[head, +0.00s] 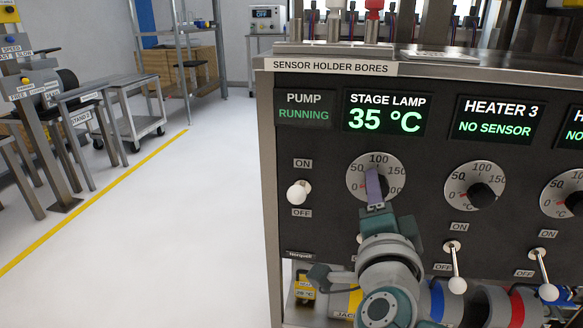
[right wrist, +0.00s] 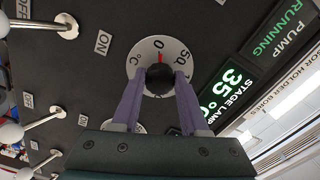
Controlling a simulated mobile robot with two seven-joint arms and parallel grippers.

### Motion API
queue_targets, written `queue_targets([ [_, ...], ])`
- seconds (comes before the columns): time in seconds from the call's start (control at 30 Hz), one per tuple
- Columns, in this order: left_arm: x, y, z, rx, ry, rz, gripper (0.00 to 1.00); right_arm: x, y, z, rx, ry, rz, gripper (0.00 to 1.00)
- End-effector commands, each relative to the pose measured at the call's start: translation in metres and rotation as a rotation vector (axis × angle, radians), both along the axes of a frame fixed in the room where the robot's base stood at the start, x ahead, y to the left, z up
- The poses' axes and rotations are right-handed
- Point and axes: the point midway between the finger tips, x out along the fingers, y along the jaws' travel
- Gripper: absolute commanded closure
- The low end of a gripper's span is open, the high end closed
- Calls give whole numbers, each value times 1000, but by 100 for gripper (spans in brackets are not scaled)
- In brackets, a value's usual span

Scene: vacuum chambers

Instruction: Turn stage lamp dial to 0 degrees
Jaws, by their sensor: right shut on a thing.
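The stage lamp dial (head: 357,184) is a pale round scale with a black knob, under the stage lamp display (head: 386,112), which reads 35 °C. My right gripper (head: 376,188) is in front of the dial with its purple fingers closed on the knob. In the right wrist view, the fingers of the gripper (right wrist: 158,88) sit on both sides of the black knob (right wrist: 159,79). The red pointer (right wrist: 161,57) is close to the 0 label; the exact offset is hard to tell. In the head view the gripper hides much of the dial. My left gripper is out of view.
The heater 3 dial (head: 460,187) is to the right. The pump switch (head: 298,194) is to the left, and heater switches (head: 455,268) stick out below. The floor left of the panel is clear up to a cart (head: 135,112).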

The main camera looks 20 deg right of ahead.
Motion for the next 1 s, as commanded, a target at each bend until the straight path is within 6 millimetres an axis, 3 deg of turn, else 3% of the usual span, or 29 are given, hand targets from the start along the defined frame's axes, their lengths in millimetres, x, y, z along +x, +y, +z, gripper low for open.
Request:
queue_targets([
  [0.7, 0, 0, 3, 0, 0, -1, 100, 0, 0, 0, -66, 40, 0, 100],
  [0.73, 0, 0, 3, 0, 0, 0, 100, 0, 0, 0, -66, 40, 0, 54],
  [1.0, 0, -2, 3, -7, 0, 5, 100, 0, 0, 0, -64, 39, 0, 26],
])
